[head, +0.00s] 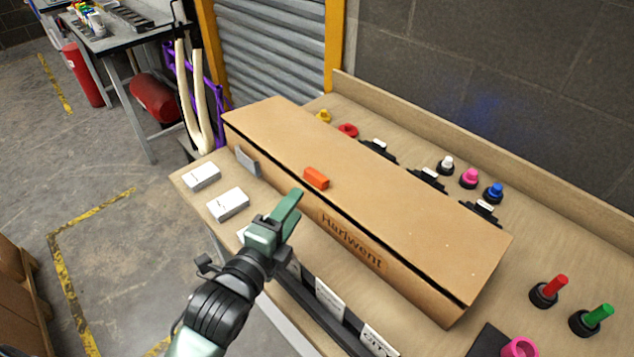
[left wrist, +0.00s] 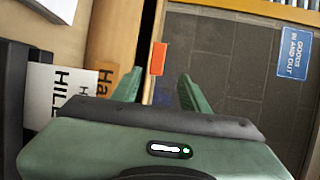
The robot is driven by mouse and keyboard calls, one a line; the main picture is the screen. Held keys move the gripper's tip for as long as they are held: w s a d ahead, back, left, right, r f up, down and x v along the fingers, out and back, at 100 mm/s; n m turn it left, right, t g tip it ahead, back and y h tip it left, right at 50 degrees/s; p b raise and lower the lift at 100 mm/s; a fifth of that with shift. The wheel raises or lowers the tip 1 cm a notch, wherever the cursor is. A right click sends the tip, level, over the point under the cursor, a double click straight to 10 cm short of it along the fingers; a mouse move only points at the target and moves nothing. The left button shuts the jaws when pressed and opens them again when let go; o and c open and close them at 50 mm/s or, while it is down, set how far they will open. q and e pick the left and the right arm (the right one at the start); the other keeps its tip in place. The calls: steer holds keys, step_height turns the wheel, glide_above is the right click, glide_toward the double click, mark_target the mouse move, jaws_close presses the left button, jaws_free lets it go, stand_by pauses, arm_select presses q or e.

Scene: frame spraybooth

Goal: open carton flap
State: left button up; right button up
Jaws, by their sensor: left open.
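A long brown cardboard carton (head: 370,200) lies on the bench with its top flap down, a dark gap running along the front edge. An orange tab (head: 316,178) sits at that front edge; it also shows in the left wrist view (left wrist: 158,58), ahead of the fingers. My left gripper (head: 290,208), green-fingered, is open and empty in front of the carton, close to the tab but apart from it in the wrist view. The carton's printed front (left wrist: 105,78) shows partly there. My right gripper is not in view.
White boxes (head: 228,204) and a grey piece (head: 248,161) stand left of the carton. Colored knobs (head: 470,178) line the bench behind it. Red and green handles (head: 556,289) stand at the right. A blue sign (left wrist: 294,52) is on the wall.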

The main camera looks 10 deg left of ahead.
mark_target(314, 179)
arm_select(q)
steer(key=p+x, duration=0.2)
steer(key=x, duration=0.9)
steer(key=shift+w, duration=0.5)
jaws_close()
steer(key=shift+r, duration=0.1)
stand_by(0.6)
